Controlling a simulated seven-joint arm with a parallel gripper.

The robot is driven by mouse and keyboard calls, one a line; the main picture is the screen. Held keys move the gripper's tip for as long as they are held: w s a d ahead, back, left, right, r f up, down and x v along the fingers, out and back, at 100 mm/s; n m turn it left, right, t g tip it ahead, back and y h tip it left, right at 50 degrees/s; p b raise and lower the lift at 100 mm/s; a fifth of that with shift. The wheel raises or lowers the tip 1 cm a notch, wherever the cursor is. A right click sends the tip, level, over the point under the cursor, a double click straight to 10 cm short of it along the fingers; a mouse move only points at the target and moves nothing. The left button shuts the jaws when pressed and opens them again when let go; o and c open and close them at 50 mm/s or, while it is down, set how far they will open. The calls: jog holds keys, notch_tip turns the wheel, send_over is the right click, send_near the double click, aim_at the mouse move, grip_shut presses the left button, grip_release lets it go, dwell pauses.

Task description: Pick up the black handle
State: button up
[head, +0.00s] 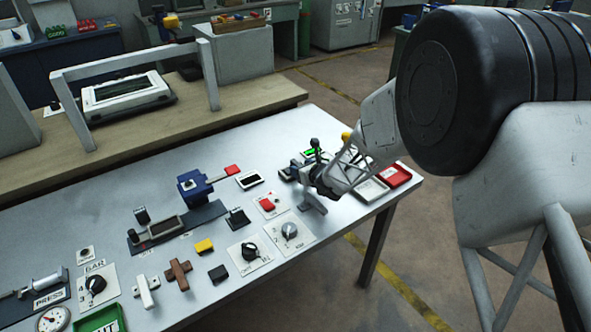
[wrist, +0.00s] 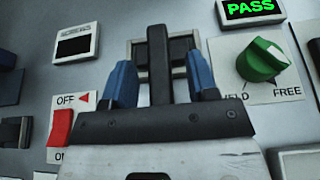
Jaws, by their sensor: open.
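A black upright handle (wrist: 157,60) stands between the two blue fingertips of my gripper (wrist: 160,85) in the wrist view. There is a gap on each side, so the fingers are around it but apart from it. Its lower end is hidden by my gripper's dark front plate. Behind it is a grey-framed dark base. In the head view a black knobbed lever (head: 314,145) rises beside my gripper (head: 318,178); I cannot tell surely whether it is the same handle. My gripper is open and empty there, over the right part of the metal table.
A red OFF/ON switch (wrist: 61,127) is left of the gripper; a green knob (wrist: 262,60) and a lit PASS display (wrist: 250,10) are right. The metal table (head: 335,215) carries several other controls, including a blue box (head: 195,187) and a red tray (head: 394,175).

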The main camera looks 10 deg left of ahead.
dwell(0.5)
grip_shut()
jog(key=shift+r, duration=0.1)
jog(key=shift+r, duration=4.95)
